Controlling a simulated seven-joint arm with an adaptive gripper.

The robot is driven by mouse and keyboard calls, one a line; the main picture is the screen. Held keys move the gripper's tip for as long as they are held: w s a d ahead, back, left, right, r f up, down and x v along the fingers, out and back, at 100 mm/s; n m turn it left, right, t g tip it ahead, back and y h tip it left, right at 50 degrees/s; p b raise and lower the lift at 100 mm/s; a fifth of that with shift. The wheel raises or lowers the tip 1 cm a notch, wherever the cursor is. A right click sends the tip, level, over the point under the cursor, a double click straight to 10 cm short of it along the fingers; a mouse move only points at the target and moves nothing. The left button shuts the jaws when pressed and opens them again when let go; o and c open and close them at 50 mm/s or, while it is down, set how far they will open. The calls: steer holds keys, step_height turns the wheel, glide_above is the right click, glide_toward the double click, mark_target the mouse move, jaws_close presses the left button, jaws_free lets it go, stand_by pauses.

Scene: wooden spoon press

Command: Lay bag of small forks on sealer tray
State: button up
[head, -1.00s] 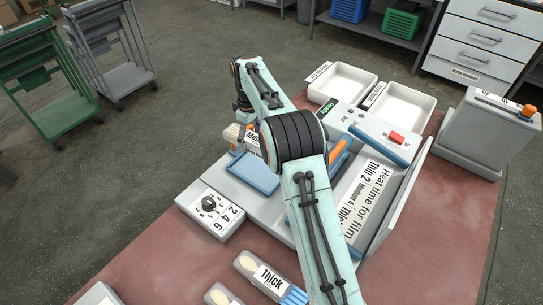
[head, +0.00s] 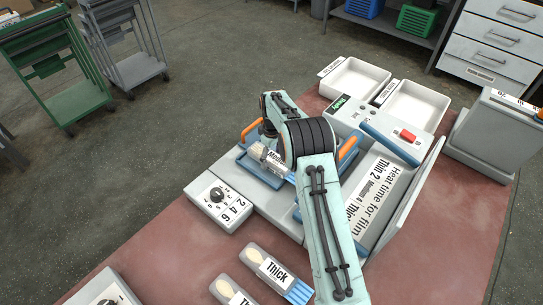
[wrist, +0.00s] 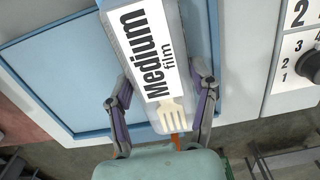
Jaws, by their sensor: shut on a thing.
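The bag of small forks (wrist: 150,50) is clear and narrow with a white "Medium film" label, and a wooden fork shows through its near end. My gripper (wrist: 162,85) is shut on it, one finger on each side. In the head view the bag (head: 276,161) is above the blue sealer tray (head: 253,174), beside my gripper (head: 268,140). I cannot tell whether the bag touches the tray. In the wrist view the tray (wrist: 45,75) lies under and left of the bag. My arm hides part of the sealer.
A dial box (head: 219,203) stands left of the sealer. A bag labelled "Thick" (head: 275,271) lies in front, with another beside it. White bins (head: 355,78) stand behind, and a grey box (head: 490,130) stands at the right. Red tabletop is clear at the front right.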

steer(key=o, duration=1)
steer(key=shift+f, duration=0.15)
steer(key=shift+c, duration=0.2)
